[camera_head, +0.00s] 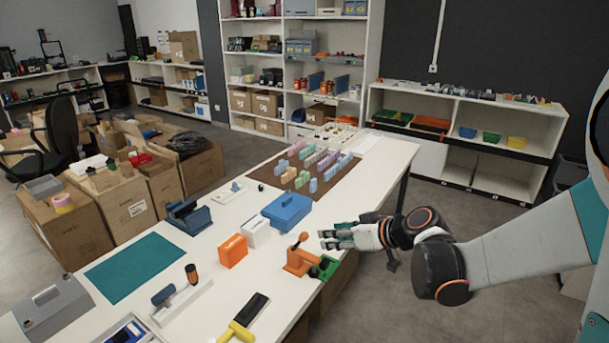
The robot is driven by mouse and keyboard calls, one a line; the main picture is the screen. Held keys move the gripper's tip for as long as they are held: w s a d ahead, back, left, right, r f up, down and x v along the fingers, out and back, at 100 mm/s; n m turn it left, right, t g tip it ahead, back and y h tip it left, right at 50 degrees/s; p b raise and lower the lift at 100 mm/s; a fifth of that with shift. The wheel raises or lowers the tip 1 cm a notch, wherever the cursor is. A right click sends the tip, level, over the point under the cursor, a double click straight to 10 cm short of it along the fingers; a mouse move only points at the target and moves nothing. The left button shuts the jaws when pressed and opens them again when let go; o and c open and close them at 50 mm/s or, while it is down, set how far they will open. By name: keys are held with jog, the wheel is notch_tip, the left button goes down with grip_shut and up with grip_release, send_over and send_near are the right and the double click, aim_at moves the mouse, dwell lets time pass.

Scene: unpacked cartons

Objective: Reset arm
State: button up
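My gripper (330,239) is at the right edge of the white table (225,288), with its fingers pointing left. It is just above and behind an orange stamp-like tool with a knob handle (299,259). The fingers are small in the picture, and I cannot tell whether they are open or shut. No held object is clearly visible. My arm reaches in from the right side of the picture, bent at a dark joint with an orange ring.
A blue box (287,211), a white box (256,231) and an orange box (233,250) stand left of my gripper. A brown mat (341,178) with several pastel blocks lies farther back. Shelves (463,143) line the wall. Open cartons (126,208) stand left of the table. Grey floor is free at right.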

jog(key=s+d+r+m+h, duration=0.1)
jog(key=s+d+m+h, duration=0.1)
jog(key=s, duration=0.6)
jog(key=s+d+r+m+g+h, duration=0.1)
jog(key=s+d+r+m+h, duration=0.1)
jog(key=s, duration=0.6)
jog(key=s+d+r+m+h, duration=0.2)
jog(key=s+h, duration=0.1)
jog(key=s, duration=0.6)
jog(key=shift+h, duration=0.4)
jog(key=shift+s+d, duration=0.1)
dwell(0.3)
